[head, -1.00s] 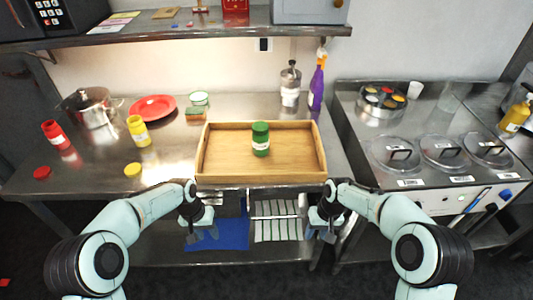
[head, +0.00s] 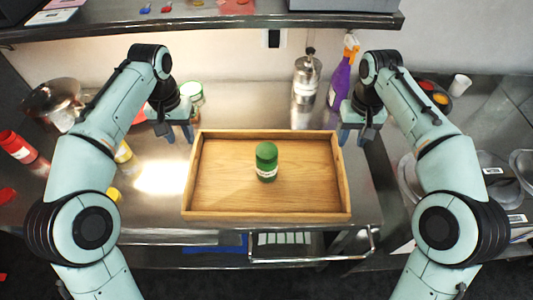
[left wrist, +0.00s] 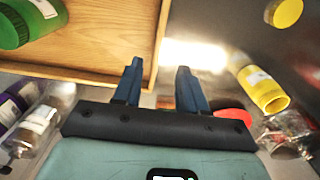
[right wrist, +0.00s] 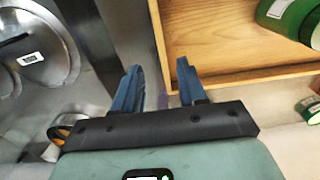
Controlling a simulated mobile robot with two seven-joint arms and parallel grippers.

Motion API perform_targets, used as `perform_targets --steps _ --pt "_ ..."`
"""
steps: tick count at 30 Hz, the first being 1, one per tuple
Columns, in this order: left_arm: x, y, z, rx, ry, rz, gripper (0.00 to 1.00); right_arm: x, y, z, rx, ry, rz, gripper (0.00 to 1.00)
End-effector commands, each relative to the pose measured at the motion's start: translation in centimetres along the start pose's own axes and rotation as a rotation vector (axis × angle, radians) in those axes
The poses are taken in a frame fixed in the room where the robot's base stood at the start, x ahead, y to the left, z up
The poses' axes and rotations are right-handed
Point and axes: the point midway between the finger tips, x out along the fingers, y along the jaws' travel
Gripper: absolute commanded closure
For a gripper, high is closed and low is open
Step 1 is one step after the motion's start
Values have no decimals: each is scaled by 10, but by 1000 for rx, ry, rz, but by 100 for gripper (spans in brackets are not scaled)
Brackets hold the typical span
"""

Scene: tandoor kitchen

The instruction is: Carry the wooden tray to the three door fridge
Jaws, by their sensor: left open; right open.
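The wooden tray (head: 230,212) lies on the steel counter, with a green jar (head: 266,162) standing in it. My left gripper (head: 180,135) is open above the counter beside the tray's left rear corner. In the left wrist view its open fingers (left wrist: 160,85) point toward the tray's edge (left wrist: 163,30). My right gripper (head: 354,135) is open beside the tray's right rear corner. In the right wrist view its fingers (right wrist: 160,88) are apart near the tray's rim (right wrist: 160,40). Neither gripper appears to hold anything. The three door fridge is not seen.
A purple spray bottle (head: 341,75) and a metal canister (head: 306,78) stand behind the tray. A red jar (head: 17,147) and a pot (head: 52,100) are at left. A shelf (head: 200,25) overhangs the back. Lidded pans (head: 490,175) are at right.

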Motion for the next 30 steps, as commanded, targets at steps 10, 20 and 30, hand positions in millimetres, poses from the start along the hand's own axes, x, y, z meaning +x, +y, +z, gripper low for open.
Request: perform_targets --steps 10,20,30 --pt "1 0 0 0 0 0 58 1 0 0 0 0 0 58" --pt "42 0 1 -1 -4 0 58 42 1 1 0 -5 1 58" --pt "106 0 1 -1 -4 0 58 106 0 1 0 -3 0 58"
